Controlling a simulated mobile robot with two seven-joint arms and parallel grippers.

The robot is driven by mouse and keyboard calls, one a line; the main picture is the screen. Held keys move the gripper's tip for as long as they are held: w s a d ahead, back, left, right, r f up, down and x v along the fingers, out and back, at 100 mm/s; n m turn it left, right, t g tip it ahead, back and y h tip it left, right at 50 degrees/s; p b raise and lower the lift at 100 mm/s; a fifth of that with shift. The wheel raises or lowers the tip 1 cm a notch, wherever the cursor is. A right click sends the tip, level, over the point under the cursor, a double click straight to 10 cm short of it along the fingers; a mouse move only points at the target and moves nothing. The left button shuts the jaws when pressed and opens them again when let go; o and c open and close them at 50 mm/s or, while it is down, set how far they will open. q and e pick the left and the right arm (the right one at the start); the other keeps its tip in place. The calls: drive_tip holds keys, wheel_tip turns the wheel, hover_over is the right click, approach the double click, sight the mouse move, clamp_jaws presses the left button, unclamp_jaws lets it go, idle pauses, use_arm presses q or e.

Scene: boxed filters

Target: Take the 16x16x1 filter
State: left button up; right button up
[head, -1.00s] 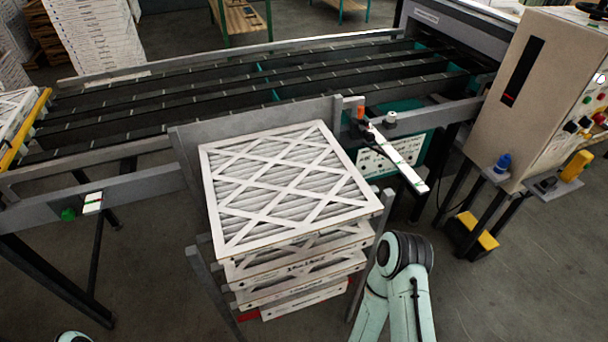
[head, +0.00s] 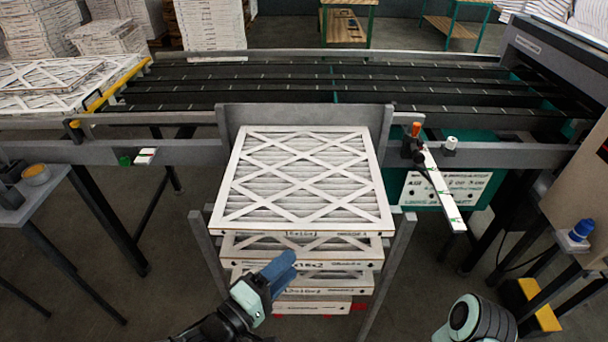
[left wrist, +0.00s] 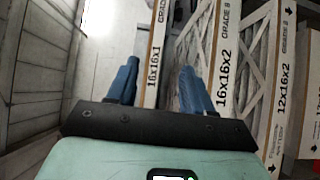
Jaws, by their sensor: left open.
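A stack of white-framed pleated filters stands in a grey rack in the head view. The 16x16x1 filter (left wrist: 155,62) shows its printed edge in the left wrist view; it appears to be the top filter (head: 305,180) of the stack. Beside it in that view are the 16x16x2 filter (left wrist: 228,65) and the 12x16x2 filter (left wrist: 282,90). My left gripper (head: 280,268) is in front of the stack. Its blue fingers (left wrist: 158,75) are open and empty, one on each side of the 16x16x1 edge in the picture. I cannot tell whether they reach past the edge. My right gripper is out of view.
A conveyor (head: 330,85) runs behind the rack. A white bar (head: 443,190) sticks out to the right of the stack. More filters (head: 50,85) lie at the far left. A blue knob (head: 581,230) and yellow pedal (head: 533,305) are at the right. Part of my right arm shows bottom right.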

sight(320, 234)
use_arm(q)
drive_tip(key=p+x, duration=0.1)
drive_tip(key=x, duration=0.6)
drive_tip(key=shift+w+d+r, duration=0.1)
drive_tip(key=shift+w+d, duration=0.1)
drive_tip(key=shift+w, duration=0.15)
drive_tip(key=x, duration=0.5)
drive_tip(key=shift+w+d+r+p, duration=0.1)
drive_tip(key=shift+d+r+p, duration=0.1)
drive_tip(key=shift+p, duration=0.2)
clamp_jaws()
